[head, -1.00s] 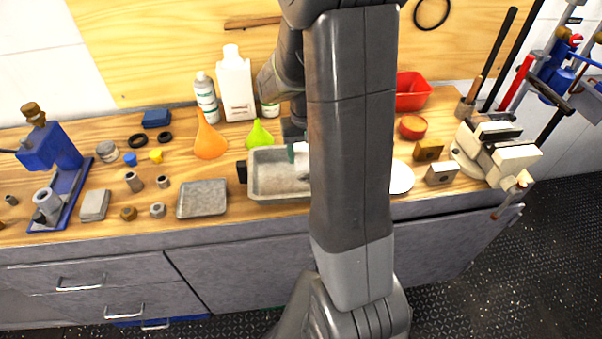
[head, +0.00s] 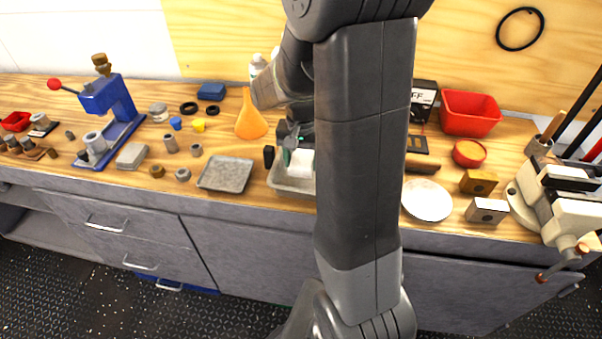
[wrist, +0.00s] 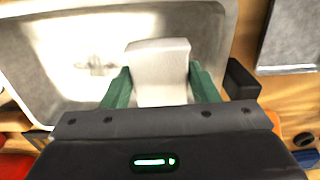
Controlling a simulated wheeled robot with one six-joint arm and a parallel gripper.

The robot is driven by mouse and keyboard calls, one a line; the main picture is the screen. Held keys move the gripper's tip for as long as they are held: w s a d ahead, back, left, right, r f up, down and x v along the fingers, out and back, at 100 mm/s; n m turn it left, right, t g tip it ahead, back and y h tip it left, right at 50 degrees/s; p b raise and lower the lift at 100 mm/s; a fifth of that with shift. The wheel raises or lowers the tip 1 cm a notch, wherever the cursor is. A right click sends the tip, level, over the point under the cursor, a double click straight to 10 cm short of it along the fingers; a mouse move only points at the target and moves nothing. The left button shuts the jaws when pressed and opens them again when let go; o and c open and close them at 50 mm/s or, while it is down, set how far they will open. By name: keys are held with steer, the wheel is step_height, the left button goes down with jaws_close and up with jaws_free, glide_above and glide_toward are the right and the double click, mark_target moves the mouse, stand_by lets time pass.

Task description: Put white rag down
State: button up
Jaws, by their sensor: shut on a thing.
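The white rag (wrist: 158,62) is a pale, block-like piece between the green fingertips of my gripper (wrist: 160,88) in the wrist view. My gripper is shut on it. In the head view the rag (head: 301,163) shows as a small white patch beside my gripper (head: 294,152), partly hidden by my arm. Both are at the grey-white tray (wrist: 62,100) on the bench. The tray also shows in the head view (head: 284,184), its right part hidden by my arm. I cannot tell whether the rag touches the tray's floor.
A flat grey plate (head: 226,174) lies left of the tray on the wooden bench. An orange funnel (head: 251,117) stands behind. Right of my arm are a white disc (head: 427,200), a red bin (head: 470,113) and a vise (head: 560,200). A blue press (head: 112,105) stands at left.

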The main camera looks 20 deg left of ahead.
mark_target(302, 181)
steer(key=shift+f, duration=2.3)
steer(key=shift+f, duration=0.15)
steer(key=o, duration=1)
steer(key=shift+o, duration=0.2)
step_height(302, 181, up, 12)
steer(key=shift+r, duration=0.2)
